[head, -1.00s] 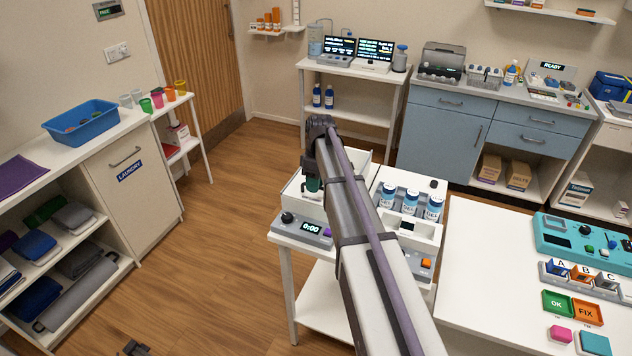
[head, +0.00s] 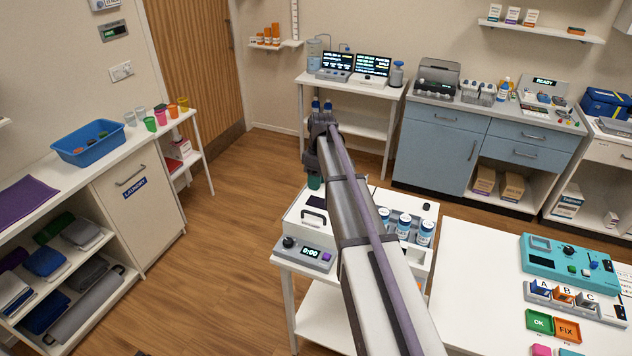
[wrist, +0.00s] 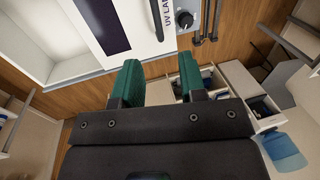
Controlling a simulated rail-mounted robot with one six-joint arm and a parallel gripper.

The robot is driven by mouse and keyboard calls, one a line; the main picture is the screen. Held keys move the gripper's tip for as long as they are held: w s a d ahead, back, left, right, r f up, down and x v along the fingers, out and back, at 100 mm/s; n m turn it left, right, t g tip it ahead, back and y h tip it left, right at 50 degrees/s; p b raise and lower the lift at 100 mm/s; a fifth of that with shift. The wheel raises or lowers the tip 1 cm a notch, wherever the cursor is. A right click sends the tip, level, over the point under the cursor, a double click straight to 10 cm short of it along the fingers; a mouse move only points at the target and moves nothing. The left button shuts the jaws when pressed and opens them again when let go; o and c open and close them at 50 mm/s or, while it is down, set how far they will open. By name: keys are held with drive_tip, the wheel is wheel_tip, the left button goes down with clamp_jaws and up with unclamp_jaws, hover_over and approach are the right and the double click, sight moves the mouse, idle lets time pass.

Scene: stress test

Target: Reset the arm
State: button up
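My gripper (head: 314,182) hangs at the end of my extended arm, above the back left of the white cart. In the wrist view its two green fingers (wrist: 159,84) stand apart with nothing between them. The head view shows only one green fingertip clearly. Below it is a white box (head: 292,220) with a dark window and a handle on top. A front control strip (head: 308,252) has a black knob and a 0:00 display. The wrist view shows a white panel (wrist: 140,25) with a dark window, partly readable UV lettering and a knob. My arm hides part of the cart.
Several blue-labelled bottles (head: 404,224) stand on the cart, right of my arm. A white table (head: 470,270) with a teal device (head: 570,262) is at the right. A laundry counter (head: 135,200) is at the left. Wooden floor (head: 225,240) lies open between counter and cart.

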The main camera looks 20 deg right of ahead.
drive_tip(key=shift+f, duration=0.1)
idle(0.3)
drive_tip(key=s+a+f+m+b, duration=0.3)
drive_tip(key=s+a, duration=0.1)
drive_tip(key=s, duration=0.4)
drive_tip(key=s+a+f+m+t+h+b, duration=0.1)
drive_tip(key=s+a+f+m+b, duration=0.1)
drive_tip(key=s+a, duration=0.3)
drive_tip(key=s+a+f+m+b, duration=0.3)
drive_tip(key=s+a+m, duration=0.1)
drive_tip(key=s, duration=0.8)
drive_tip(key=shift+a+f+t+h+b, duration=0.3)
drive_tip(key=shift+a+f+b, duration=0.1)
drive_tip(key=shift+a, duration=0.25)
